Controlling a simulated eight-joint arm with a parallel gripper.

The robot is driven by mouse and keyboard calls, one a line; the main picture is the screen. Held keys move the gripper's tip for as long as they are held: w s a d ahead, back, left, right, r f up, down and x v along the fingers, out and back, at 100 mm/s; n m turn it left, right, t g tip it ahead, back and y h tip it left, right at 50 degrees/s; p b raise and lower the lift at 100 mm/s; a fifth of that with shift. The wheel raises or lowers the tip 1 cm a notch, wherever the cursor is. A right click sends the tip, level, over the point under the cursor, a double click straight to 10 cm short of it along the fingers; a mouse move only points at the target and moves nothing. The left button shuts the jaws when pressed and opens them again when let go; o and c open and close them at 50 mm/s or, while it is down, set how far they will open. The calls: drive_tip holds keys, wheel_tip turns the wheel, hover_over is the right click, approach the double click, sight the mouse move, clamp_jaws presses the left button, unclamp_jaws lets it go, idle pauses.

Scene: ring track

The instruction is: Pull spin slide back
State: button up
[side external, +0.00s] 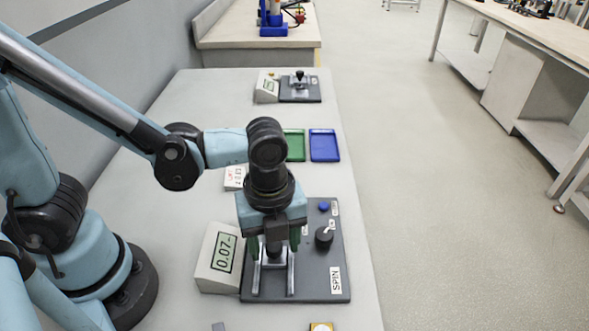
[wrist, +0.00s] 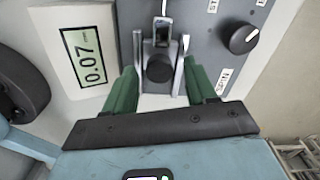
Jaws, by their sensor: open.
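The spin slide has a black knob (wrist: 159,68) between two silver rails (wrist: 178,78), on a dark grey panel (side external: 313,267) marked SPIN. My gripper (side external: 275,250) is over the rails, pointing down. In the wrist view, the green fingers of my gripper (wrist: 159,72) are spread apart, one on each side of the knob and rails. The fingers look clear of the knob; their exact height above the panel is hard to tell. In the side view my gripper partly hides the slide.
A display (side external: 225,255) left of the panel reads 0.07. A black dial (side external: 324,237) and a blue button (side external: 324,206) are on the panel's right. Green (side external: 295,146) and blue (side external: 324,146) trays and a joystick box (side external: 300,88) stand farther back.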

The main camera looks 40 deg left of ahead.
clamp_jaws()
drive_tip(key=shift+s+d, duration=1.25)
drive_tip(key=shift+d, duration=0.05)
unclamp_jaws()
drive_tip(key=shift+a+r, duration=0.1)
drive_tip(key=shift+r, duration=0.05)
wheel_tip(320, 180, up, 12)
idle(0.4)
